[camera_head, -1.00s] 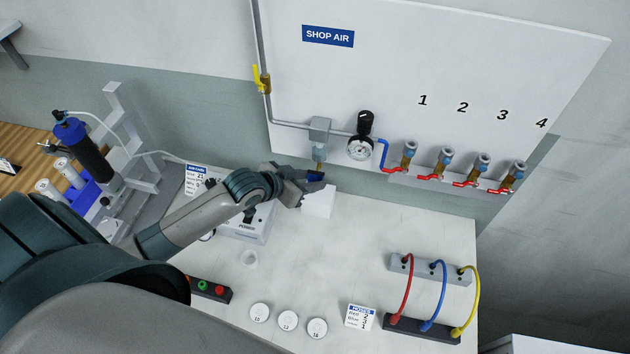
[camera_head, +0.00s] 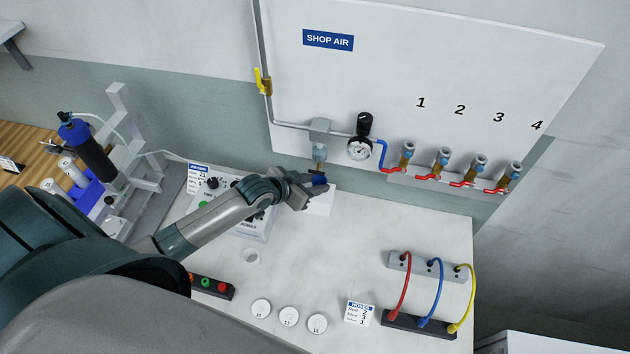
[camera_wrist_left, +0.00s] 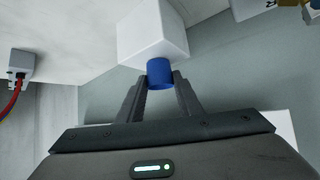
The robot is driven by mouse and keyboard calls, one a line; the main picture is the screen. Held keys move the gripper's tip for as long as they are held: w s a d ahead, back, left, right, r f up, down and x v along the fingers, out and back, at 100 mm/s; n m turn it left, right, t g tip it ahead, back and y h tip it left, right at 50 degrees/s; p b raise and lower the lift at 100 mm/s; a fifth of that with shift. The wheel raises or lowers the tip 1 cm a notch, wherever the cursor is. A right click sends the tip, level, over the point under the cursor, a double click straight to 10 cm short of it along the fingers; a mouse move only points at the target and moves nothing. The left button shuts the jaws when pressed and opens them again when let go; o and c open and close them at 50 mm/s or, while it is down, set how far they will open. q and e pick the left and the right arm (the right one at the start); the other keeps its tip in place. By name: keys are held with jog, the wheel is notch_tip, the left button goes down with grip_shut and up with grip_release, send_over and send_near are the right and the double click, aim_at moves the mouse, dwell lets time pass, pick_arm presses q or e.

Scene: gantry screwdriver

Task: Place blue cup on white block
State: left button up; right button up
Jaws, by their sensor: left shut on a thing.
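My left gripper (camera_head: 312,187) is at the back of the white table, shut on the small blue cup (camera_head: 319,180). In the left wrist view the blue cup (camera_wrist_left: 159,73) sits between the two fingertips (camera_wrist_left: 160,84). The white block (camera_head: 321,203) stands on the table near the wall, partly hidden by the gripper. In the left wrist view the white block (camera_wrist_left: 152,33) is directly beyond the cup, which overlaps its edge. I cannot tell whether cup and block touch. My right gripper is not in view.
A control box (camera_head: 251,229) stands under my left forearm. A hose rack (camera_head: 428,266) is at right. A pipe fitting (camera_head: 319,152) hangs just above the gripper. The table middle is clear.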

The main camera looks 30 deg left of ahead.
pick_arm(q)
jog(key=shift+f, duration=0.15)
jog(key=o, duration=1.1)
jog(key=shift+r, duration=0.2)
jog(key=shift+v, duration=0.85)
jog(key=b+v, duration=0.2)
jog(key=v, duration=0.8)
jog(key=shift+b, duration=0.3)
jog(key=shift+s+a, duration=0.1)
jog(key=shift+s, duration=0.05)
